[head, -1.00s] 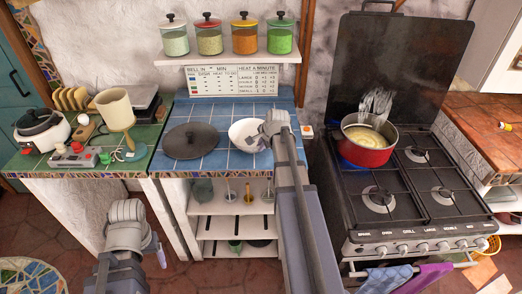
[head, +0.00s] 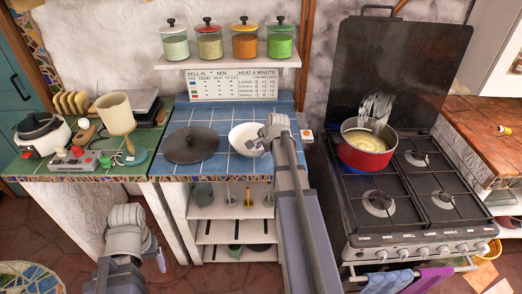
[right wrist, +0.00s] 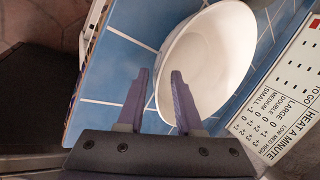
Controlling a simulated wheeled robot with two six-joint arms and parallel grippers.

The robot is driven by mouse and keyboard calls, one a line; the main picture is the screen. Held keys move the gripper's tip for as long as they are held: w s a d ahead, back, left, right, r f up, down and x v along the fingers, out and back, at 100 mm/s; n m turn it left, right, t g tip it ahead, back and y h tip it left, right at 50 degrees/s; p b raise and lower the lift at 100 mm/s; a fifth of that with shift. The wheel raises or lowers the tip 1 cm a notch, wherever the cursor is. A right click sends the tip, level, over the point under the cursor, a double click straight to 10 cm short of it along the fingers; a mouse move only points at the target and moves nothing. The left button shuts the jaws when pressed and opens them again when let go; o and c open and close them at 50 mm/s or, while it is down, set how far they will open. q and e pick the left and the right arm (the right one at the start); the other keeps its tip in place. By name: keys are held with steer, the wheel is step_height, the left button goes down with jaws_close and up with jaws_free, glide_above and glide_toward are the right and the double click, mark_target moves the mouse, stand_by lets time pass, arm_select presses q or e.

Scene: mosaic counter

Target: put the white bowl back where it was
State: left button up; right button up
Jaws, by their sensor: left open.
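The white bowl (head: 243,137) stands upright on the blue-tiled counter, right of a dark round lid. My right gripper reaches its right side in the head view, where the arm hides part of the bowl. In the right wrist view the bowl (right wrist: 222,50) looks empty. My right gripper (right wrist: 160,88) is open, with a gap between its fingers. One finger overlaps the bowl's inside and the other is outside the rim; I cannot tell whether either touches. My left gripper (head: 159,257) is open, low in front of the counter, away from the bowl.
The dark lid (head: 190,143) lies left of the bowl. A red pot (head: 367,150) stands on the stove (head: 415,235) to the right. A lamp (head: 117,118) and a cooker (head: 42,134) are on the green counter. Jars line the shelf (head: 232,63) above. Blue tiles behind the bowl are clear.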

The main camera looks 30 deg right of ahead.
steer(key=p+v, duration=1)
steer(key=v, duration=0.2)
steer(key=s+a+f+n+g+y, duration=0.15)
steer(key=a+n, duration=0.35)
steer(key=a, duration=0.6)
steer(key=s+a+f+n+g, duration=0.15)
steer(key=a+n, duration=0.35)
steer(key=a, duration=0.5)
steer(key=s+a+n+g+h, duration=0.2)
steer(key=s+a+n+g, duration=0.1)
steer(key=s+a+n, duration=0.9)
steer(key=a, duration=0.4)
steer(key=shift+s+a+r+n, duration=0.2)
steer(key=shift+n, duration=0.2)
